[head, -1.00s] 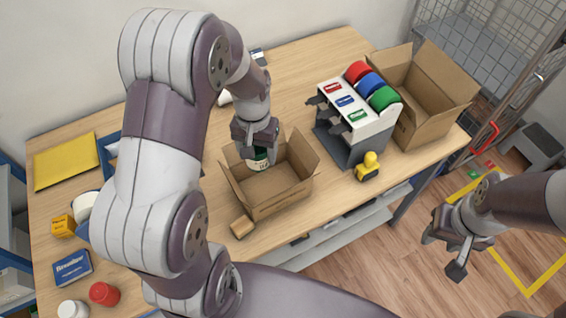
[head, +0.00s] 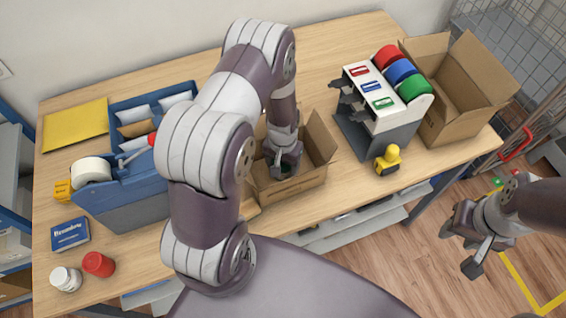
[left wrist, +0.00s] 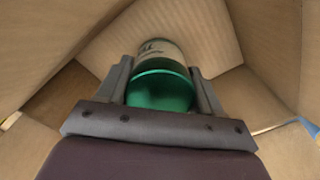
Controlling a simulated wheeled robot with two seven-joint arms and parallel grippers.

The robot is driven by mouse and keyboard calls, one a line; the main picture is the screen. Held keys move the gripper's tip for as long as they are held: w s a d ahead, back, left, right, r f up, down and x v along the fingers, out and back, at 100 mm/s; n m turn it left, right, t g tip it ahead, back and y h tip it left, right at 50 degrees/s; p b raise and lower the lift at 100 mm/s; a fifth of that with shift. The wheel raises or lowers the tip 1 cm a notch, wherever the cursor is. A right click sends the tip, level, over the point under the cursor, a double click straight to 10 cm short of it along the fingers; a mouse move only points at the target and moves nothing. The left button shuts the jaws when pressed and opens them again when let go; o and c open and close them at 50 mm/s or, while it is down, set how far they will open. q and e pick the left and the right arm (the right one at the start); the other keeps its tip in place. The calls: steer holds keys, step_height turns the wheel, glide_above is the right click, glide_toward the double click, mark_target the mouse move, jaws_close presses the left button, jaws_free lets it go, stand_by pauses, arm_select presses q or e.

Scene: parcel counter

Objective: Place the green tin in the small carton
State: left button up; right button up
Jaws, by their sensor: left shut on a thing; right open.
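The green tin (left wrist: 160,88) shows in the left wrist view between the two fingers of my left gripper (left wrist: 163,85), which is shut on it. Cardboard walls surround the tin and fingers there. In the head view my left gripper (head: 284,168) reaches down inside the small carton (head: 296,190), whose flaps stand open. The tin is mostly hidden by the gripper in the head view. I cannot tell whether the tin touches the carton floor. My right gripper (head: 468,247) is open and empty, off the table's right side above the floor.
A tape dispenser rack (head: 382,105) and a larger open carton (head: 452,90) stand right of the small carton. A yellow figure (head: 388,159) is near the front edge.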

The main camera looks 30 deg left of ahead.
arm_select(q)
steer(key=shift+w+a+f, duration=0.1)
steer(key=shift+f, duration=0.25)
steer(key=shift+f+b, duration=0.15)
steer(key=shift+b, duration=0.15)
steer(key=o, duration=1.1)
steer(key=shift+o, duration=0.2)
